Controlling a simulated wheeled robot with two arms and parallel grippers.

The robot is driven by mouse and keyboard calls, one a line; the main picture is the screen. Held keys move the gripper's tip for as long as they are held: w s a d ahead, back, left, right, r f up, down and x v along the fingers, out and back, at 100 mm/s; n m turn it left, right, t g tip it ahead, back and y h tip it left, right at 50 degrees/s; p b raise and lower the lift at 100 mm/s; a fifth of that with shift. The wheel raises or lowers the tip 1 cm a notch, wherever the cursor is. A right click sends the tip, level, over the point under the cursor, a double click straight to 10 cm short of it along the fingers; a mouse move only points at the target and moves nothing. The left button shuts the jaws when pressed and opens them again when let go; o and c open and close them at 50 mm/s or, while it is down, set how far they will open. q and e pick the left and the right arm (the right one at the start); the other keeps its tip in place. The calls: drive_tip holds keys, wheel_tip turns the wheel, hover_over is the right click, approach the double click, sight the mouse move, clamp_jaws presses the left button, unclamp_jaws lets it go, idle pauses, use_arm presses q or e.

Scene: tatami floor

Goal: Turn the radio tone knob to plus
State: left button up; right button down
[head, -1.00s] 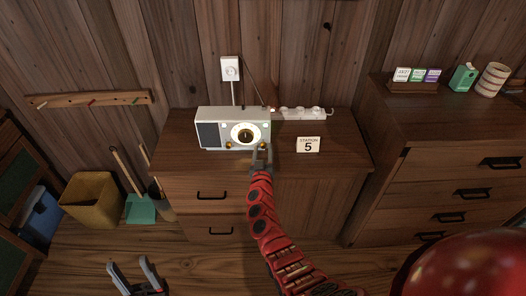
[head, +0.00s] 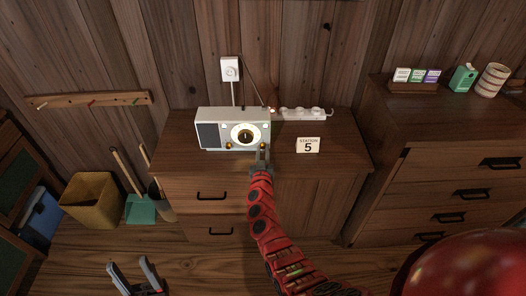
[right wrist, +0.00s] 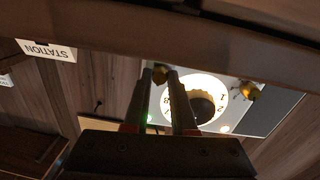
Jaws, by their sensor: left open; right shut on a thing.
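The radio (head: 209,114) stands on the wooden cabinet, pale grey with a dark speaker grille and a round lit dial (head: 244,134). Two brass knobs sit below the dial, a left one (head: 229,145) and a right one. My right gripper (head: 262,152) is at the radio's lower right front, shut on the right knob. In the right wrist view, upside down, that knob (right wrist: 160,73) shows between the two fingertips, and the other knob (right wrist: 250,91) is free. The knob markings are too small to read. My left gripper (head: 135,272) is open and empty, low at the left.
A "STATION 5" card (head: 308,145) stands right of the radio. A white power strip (head: 302,113) lies behind it, and a wall outlet (head: 231,69) is above. A taller dresser (head: 450,150) stands right. A yellow bin (head: 91,200) and dustpan (head: 140,208) are on the floor left.

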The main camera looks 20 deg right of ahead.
drive_tip(key=m, duration=0.3)
drive_tip(key=shift+m, duration=0.3)
drive_tip(key=m+b, duration=0.1)
drive_tip(key=m, duration=0.2)
drive_tip(key=shift+d+r+m, duration=0.1)
drive_tip(key=shift+m, duration=0.2)
drive_tip(key=m+b, duration=0.1)
drive_tip(key=m, duration=0.3)
drive_tip(key=shift+b, duration=0.4)
drive_tip(key=shift+m+b, duration=0.85)
drive_tip(key=shift+m, duration=1.15)
drive_tip(key=shift+y, duration=0.3)
drive_tip(key=c, duration=0.7)
unclamp_jaws()
